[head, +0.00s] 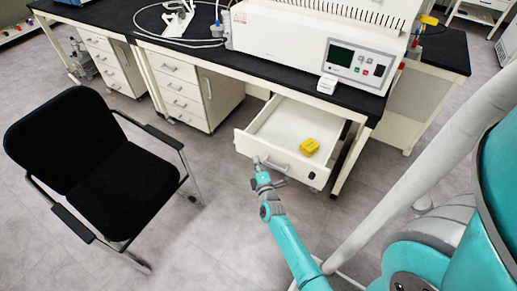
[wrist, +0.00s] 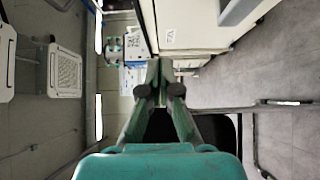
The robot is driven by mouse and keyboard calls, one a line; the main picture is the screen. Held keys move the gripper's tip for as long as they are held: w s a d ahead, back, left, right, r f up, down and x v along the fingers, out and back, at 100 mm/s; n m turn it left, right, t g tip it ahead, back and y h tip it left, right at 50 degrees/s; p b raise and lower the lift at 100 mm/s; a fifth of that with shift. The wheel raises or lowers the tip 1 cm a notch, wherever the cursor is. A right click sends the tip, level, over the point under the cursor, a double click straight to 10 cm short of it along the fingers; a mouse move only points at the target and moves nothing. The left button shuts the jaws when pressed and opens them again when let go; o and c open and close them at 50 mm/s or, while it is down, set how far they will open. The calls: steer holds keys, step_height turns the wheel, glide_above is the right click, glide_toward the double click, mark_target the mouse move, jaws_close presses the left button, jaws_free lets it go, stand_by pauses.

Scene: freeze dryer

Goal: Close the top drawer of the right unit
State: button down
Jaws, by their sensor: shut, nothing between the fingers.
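The open drawer (head: 298,170) of the right unit is pulled well out from under the black-topped bench. It is cream white, with a handle (head: 277,172) on its front and a small yellow object (head: 309,147) lying inside. My gripper (head: 257,161) is at the left part of the drawer front, close to the handle. I cannot tell whether it touches the front. In the wrist view my gripper (wrist: 159,62) has its fingers together with nothing between them. A pale panel with a label shows just beyond them.
A black chair (head: 105,165) stands on the floor to the left. A closed drawer cabinet (head: 185,95) is left of the open drawer. A white machine (head: 300,45) with a green screen stands on the bench (head: 300,85).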

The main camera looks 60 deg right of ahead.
mark_target(258, 142)
steer(key=shift+w+d, duration=0.5)
steer(key=shift+d, duration=0.6)
steer(key=shift+w+d, duration=0.5)
steer(key=shift+d, duration=0.55)
steer(key=shift+w+d, duration=0.5)
steer(key=shift+d, duration=0.6)
steer(key=shift+d, duration=0.15)
